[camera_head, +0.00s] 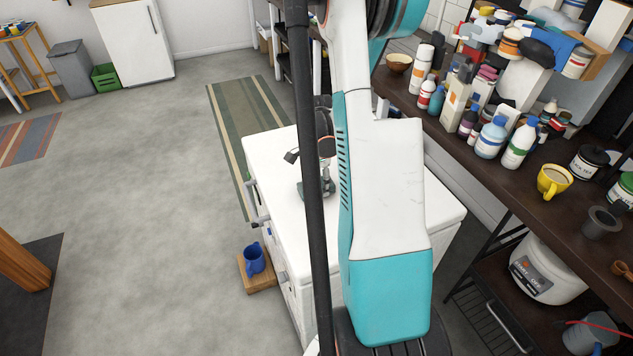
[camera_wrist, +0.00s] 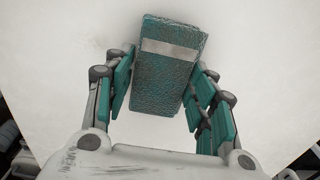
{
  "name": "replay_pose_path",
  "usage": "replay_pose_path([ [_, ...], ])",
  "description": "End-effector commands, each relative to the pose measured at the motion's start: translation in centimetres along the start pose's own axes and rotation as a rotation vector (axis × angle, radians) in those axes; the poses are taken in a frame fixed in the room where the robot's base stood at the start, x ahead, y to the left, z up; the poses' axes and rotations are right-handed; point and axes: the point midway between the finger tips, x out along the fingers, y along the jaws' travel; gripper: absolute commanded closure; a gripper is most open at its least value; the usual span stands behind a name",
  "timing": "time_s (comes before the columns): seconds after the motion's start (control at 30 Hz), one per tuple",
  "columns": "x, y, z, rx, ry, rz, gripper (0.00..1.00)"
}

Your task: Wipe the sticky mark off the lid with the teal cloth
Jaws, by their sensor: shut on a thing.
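The teal cloth (camera_wrist: 168,82) shows in the wrist view as a thick, textured folded pad with a pale band across it. My gripper (camera_wrist: 164,76) is shut on it, with a finger on each side. The white lid (camera_wrist: 60,45) fills the background behind the cloth; I cannot tell whether the cloth touches it. In the head view the lid (camera_head: 275,160) tops a white chest, and my gripper (camera_head: 318,186) is over its left part, partly hidden by a dark pole.
A crowded dark shelf (camera_head: 535,185) with bottles and a yellow mug (camera_head: 553,181) stands right of the chest. A blue mug (camera_head: 254,259) sits on a wooden block (camera_head: 262,284) by the chest's left side. A striped rug (camera_head: 232,115) lies behind. The floor at left is mostly open.

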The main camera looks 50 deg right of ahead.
Motion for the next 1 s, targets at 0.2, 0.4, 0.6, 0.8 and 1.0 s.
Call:
replay_pose_path([
  [0.2, 0.3, 0.0, 0.0, 0.000, 0.000, 0.000, 0.76],
  [0.4, 0.6, 0.0, 0.0, 0.000, 0.000, 0.000, 0.76],
  [0.6, 0.7, 0.0, 0.0, 0.000, 0.000, 0.000, 0.76],
  [0.8, 0.7, 0.8, 0.0, 0.000, 0.000, 0.000, 0.76],
  [1.0, 0.6, 2.4, -0.1, 0.000, 0.000, 0.000, 0.76],
])
